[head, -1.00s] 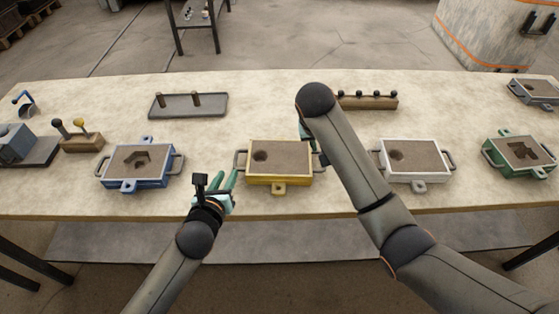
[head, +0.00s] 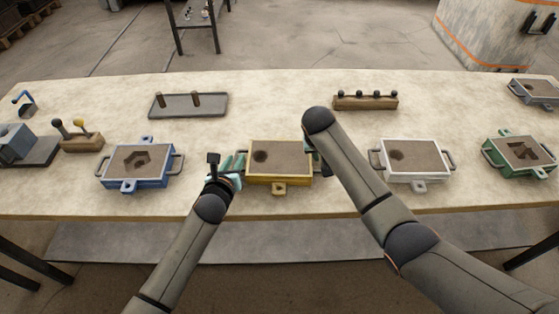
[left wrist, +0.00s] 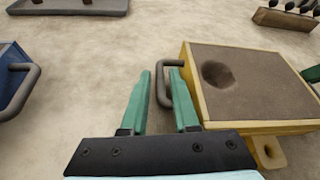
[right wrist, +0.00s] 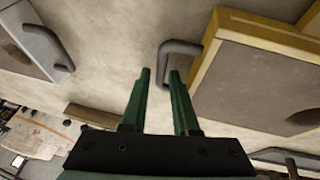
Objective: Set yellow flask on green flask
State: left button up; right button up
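The yellow flask (head: 281,182), an open box of dark sand with a round hollow, sits flat on the table in the middle. The green flask (head: 518,171), sand-filled with a shaped cavity, sits at the far right. My left gripper (head: 236,163) is open at the yellow flask's left handle; the left wrist view shows the handle bar (left wrist: 162,88) between the parted fingers. My right gripper is open at the opposite side; the right wrist view shows its parted fingers (right wrist: 160,75) just short of the other handle (right wrist: 168,47). In the head view my right arm mostly hides it.
A blue flask (head: 139,184) stands left and a white flask (head: 414,181) right, between yellow and green. A grey tray with pegs (head: 188,112) and a wooden rack (head: 365,103) lie behind. Another flask (head: 535,98) is at the back right. Bare table separates them.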

pick_arm(q)
jog(key=shift+c, duration=0.2)
pick_arm(e)
jog(key=shift+c, duration=0.2)
pick_arm(q)
grip_shut()
pick_arm(e)
grip_shut()
dwell(0.5)
pick_arm(q)
jog(key=shift+w+r, duration=0.1)
jog(key=shift+r, duration=0.15)
pick_arm(e)
jog(key=shift+w+r, duration=0.15)
jog(key=shift+r, duration=0.1)
